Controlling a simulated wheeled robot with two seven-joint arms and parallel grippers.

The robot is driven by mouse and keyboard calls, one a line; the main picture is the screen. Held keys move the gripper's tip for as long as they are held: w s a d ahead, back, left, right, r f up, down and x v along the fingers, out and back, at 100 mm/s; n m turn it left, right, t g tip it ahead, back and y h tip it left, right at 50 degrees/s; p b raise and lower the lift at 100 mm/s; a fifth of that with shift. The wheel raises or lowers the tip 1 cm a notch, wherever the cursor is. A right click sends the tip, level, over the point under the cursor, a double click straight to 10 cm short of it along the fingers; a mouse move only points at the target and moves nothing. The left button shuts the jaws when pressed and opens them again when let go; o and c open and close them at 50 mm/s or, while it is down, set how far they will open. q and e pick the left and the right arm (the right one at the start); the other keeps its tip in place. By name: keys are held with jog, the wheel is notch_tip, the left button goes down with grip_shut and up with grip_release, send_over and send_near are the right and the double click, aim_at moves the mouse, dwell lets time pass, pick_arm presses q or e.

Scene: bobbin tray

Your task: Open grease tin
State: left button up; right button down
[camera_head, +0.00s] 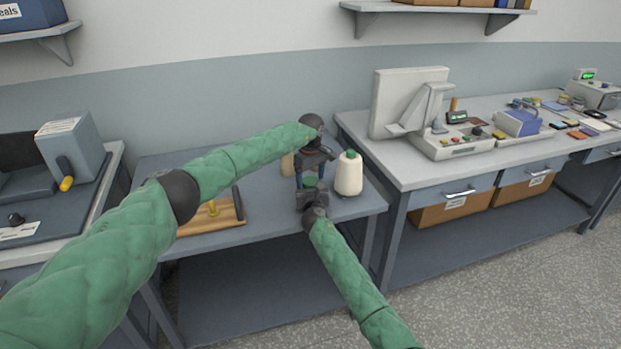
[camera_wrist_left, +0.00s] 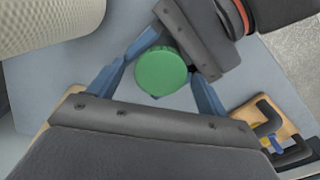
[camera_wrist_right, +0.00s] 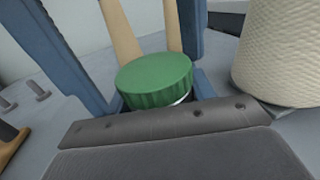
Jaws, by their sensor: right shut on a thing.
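The grease tin has a round green lid (camera_head: 310,182), and it stands near the right end of the small grey table (camera_head: 358,206). My right gripper (camera_head: 311,190) is low at the tin's near side and shut on its body, which is mostly hidden below the lid (camera_wrist_right: 155,80). My left gripper (camera_head: 311,178) points down from above. Its blue fingers stand on either side of the lid (camera_wrist_left: 160,71), with visible gaps, so it is open around the lid without clamping it.
A cream thread cone (camera_head: 349,174) stands close to the right of the grippers. A tan object (camera_head: 287,164) is partly hidden behind them. A wooden board (camera_head: 213,216) with a yellow peg and dark handle lies to the left. The workbench (camera_head: 400,170) stands at right.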

pick_arm(q)
jog(key=shift+r, duration=2.3)
pick_arm(e)
jog(key=shift+d, duration=0.1)
jog(key=shift+c, duration=2.3)
grip_release()
